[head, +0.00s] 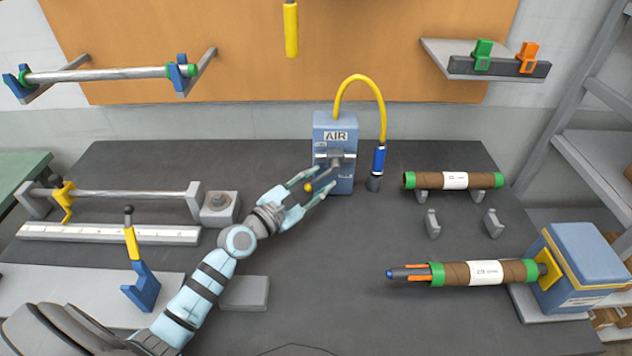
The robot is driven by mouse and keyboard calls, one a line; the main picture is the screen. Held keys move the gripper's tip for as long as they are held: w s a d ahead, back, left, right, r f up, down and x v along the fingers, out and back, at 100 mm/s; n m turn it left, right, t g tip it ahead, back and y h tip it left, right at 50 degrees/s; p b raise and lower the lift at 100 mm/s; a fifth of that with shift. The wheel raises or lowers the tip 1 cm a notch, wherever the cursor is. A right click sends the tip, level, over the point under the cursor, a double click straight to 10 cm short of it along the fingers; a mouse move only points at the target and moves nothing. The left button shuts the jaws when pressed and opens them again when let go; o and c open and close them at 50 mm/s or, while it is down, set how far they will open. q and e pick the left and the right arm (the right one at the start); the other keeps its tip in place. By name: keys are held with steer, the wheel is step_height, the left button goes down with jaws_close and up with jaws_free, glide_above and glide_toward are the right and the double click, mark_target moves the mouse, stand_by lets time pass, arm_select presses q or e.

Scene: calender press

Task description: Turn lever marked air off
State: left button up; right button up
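The blue box marked AIR (335,135) stands upright at the back middle of the dark table. Its lever (322,178) sticks out from a grey pivot on the front and slants down to the left, ending in a yellow tip. My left gripper (319,183) is open in front of the box, with one finger above the lever's end and one below it. The lever's tip lies between the fingers; I cannot tell whether they touch it. The lower part of the box is partly behind the gripper. My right gripper is not in view.
A yellow hose (361,78) loops from the box to a blue fitting (379,160) on its right. Brown tubes with green ends (453,180) lie at the right. A blue lever with yellow handle (141,285) stands left of my arm.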

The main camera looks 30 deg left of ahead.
arm_select(q)
steer(key=v, duration=1.1)
steer(key=shift+s+a+r, duration=0.1)
steer(key=shift+s+a, duration=0.05)
steer(key=shift+s, duration=0.4)
steer(key=shift+w, duration=0.1)
steer(key=shift+c, duration=0.2)
